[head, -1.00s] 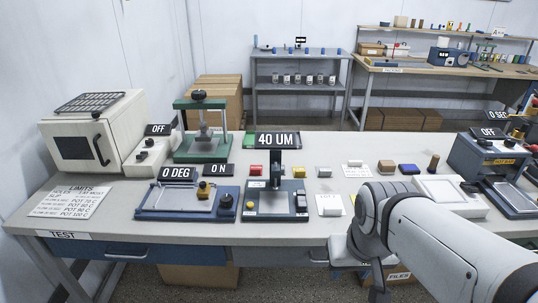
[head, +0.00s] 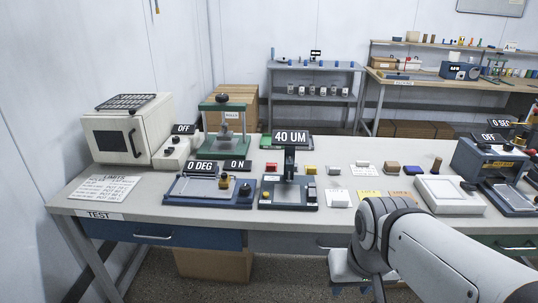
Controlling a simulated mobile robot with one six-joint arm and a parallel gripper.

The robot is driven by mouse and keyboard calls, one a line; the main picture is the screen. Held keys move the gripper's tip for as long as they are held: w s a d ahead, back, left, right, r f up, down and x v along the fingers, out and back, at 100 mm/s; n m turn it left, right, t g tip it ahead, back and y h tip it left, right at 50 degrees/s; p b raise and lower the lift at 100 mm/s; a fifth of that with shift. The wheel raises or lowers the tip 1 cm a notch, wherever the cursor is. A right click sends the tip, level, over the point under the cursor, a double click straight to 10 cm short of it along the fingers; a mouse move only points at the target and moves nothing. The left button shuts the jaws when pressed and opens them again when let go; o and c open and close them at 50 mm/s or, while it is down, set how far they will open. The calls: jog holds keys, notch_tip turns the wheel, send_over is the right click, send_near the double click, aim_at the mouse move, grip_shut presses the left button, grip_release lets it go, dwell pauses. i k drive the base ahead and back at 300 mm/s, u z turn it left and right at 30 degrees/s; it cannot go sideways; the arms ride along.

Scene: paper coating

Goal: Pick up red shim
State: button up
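A small red block (head: 271,167), which looks like the red shim, lies on the long grey-white table (head: 150,186). It is behind the blue-based tester with the 40 UM sign (head: 290,136). A yellow block (head: 311,170) and a grey block (head: 334,170) lie in a row to its right. My arm (head: 420,245) reaches in from the lower right, in front of the table and well apart from the red block.
Left of the red block stand a green press (head: 224,124), a blue plate device (head: 205,190) and a white oven (head: 124,135). Cards, small blocks and a white tray (head: 450,196) fill the right side. The table's front left strip is fairly clear.

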aim_at(270, 166)
jog(key=i, duration=0.9)
jog(key=z, duration=0.05)
